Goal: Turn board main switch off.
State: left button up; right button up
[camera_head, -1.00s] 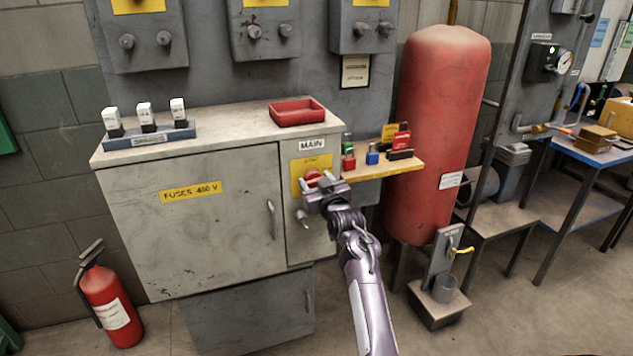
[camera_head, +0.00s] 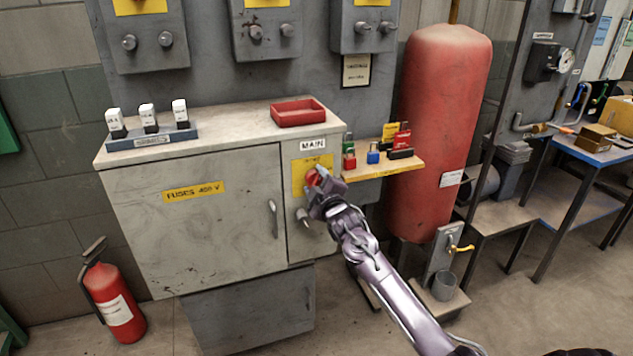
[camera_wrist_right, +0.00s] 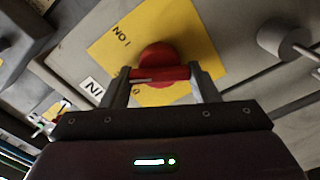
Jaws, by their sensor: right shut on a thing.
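The board's main switch is a red rotary knob (camera_head: 313,177) on a yellow plate (camera_head: 301,166), under the MAIN label (camera_head: 313,145) on the grey cabinet. My right gripper (camera_head: 319,184) is at the switch and partly covers it. In the right wrist view, the red handle bar (camera_wrist_right: 160,73) lies between the two fingers, which are shut on it. The round red base (camera_wrist_right: 158,52) shows behind the bar. The yellow plate there (camera_wrist_right: 125,45) looks turned, with "ON" lettering readable. My left gripper is not in view.
A shelf (camera_head: 405,165) with coloured padlocks juts out right of the switch. A grey knob (camera_head: 303,214) sits below the switch. A red tray (camera_head: 298,118) and a fuse holder (camera_head: 150,138) stand on the cabinet top. A red tank (camera_head: 440,130) stands right.

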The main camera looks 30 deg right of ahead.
jog(key=n, duration=0.5)
jog(key=shift+f+n, duration=0.2)
jog(key=shift+n, duration=0.2)
dwell(0.4)
jog(key=o, duration=0.7)
jog(key=shift+v, duration=3.95)
